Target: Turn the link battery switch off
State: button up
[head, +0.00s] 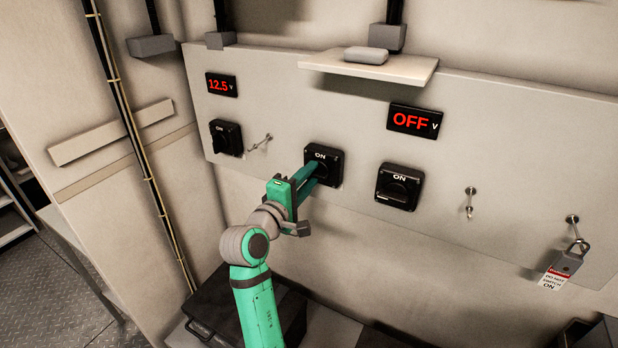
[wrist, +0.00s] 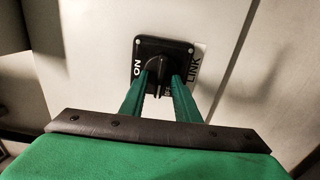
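The link battery switch (head: 331,175) is a black square switch on the grey panel. "ON" shows at its top in the head view. In the wrist view, the switch (wrist: 180,48) has "LINK" printed beside it and "ON" at its left edge. Its black knob (wrist: 158,70) stands out toward the camera. My gripper (wrist: 160,80) has its two green fingers at the switch, one on either side of the knob. I cannot tell whether they press on it. The fingers also cover part of the switch in the head view (head: 318,171).
Similar black switches sit to the left (head: 226,137) and right (head: 399,186). A small shelf (head: 410,68) juts out above. A padlock (head: 568,262) with a danger tag hangs at right.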

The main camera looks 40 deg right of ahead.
jog(key=v, duration=1.1)
jog(key=shift+d, duration=0.15)
